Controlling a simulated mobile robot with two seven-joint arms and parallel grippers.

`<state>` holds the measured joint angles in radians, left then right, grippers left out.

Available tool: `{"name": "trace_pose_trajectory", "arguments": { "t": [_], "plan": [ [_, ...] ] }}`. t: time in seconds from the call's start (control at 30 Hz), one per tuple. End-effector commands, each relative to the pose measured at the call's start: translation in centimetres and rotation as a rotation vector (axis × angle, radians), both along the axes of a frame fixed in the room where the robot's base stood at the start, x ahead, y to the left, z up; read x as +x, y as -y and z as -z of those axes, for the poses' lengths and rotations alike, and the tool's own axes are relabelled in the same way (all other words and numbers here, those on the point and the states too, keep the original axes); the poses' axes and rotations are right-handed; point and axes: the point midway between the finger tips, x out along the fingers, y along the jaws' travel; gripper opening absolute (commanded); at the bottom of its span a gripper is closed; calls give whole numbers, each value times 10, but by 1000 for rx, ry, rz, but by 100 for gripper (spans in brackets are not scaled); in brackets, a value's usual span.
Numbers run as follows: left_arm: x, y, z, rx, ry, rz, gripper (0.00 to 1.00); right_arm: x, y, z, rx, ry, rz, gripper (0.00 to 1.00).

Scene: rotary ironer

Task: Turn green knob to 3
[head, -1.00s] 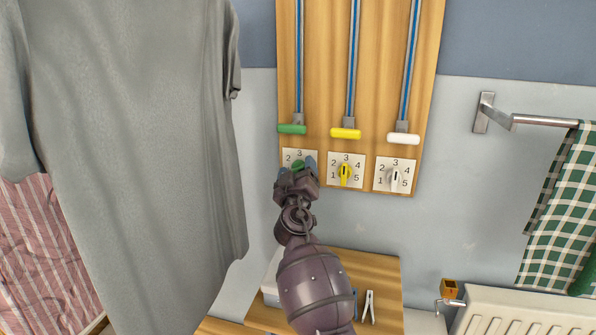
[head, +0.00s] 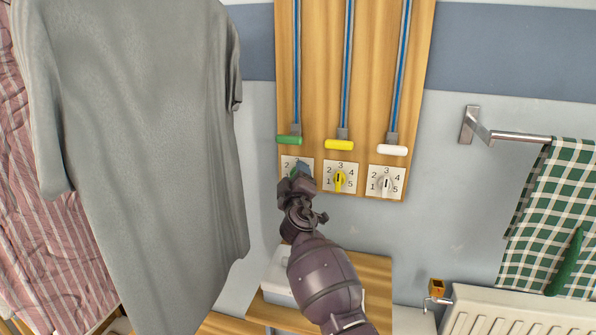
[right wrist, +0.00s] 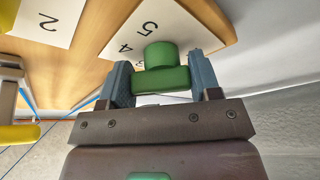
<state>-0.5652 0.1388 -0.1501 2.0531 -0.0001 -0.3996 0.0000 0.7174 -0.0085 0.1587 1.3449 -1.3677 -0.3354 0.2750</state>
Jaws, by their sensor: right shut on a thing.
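The green knob (right wrist: 160,78) sits on its white dial plate (right wrist: 178,28), where 4 and 5 show in the right wrist view. My right gripper (right wrist: 161,84) has its two blue-grey fingers on either side of the knob's bar and is shut on it. In the head view my right gripper (head: 299,180) covers most of the green knob and the lower part of its dial plate (head: 288,162), where 2 and 3 show. The knob's pointer is hidden, so its setting cannot be read. My left gripper is not in view.
A yellow knob (head: 339,181) and a white knob (head: 386,184) sit on plates to the right. Green (head: 289,140), yellow (head: 339,145) and white (head: 392,150) bars hang above. A grey shirt (head: 140,150) hangs close on the left.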

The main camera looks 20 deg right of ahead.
Motion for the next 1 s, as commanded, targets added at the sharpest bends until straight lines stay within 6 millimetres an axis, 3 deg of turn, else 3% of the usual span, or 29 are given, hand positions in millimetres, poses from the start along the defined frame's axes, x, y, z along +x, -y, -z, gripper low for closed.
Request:
{"name": "trace_pose_trajectory", "arguments": {
  "t": [0.03, 0.37, 0.7, 1.0],
  "plan": [
    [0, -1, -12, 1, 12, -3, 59, -1, 1, -12, -40, -20, 1, 34],
    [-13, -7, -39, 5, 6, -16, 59, 0, 1, -10, -290, -193, 2, 34],
    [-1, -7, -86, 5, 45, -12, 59, 0, 0, -5, -470, -319, 1, 34],
    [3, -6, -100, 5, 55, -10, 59, 1, -1, -2, -538, -366, 2, 34]
  ]
}}
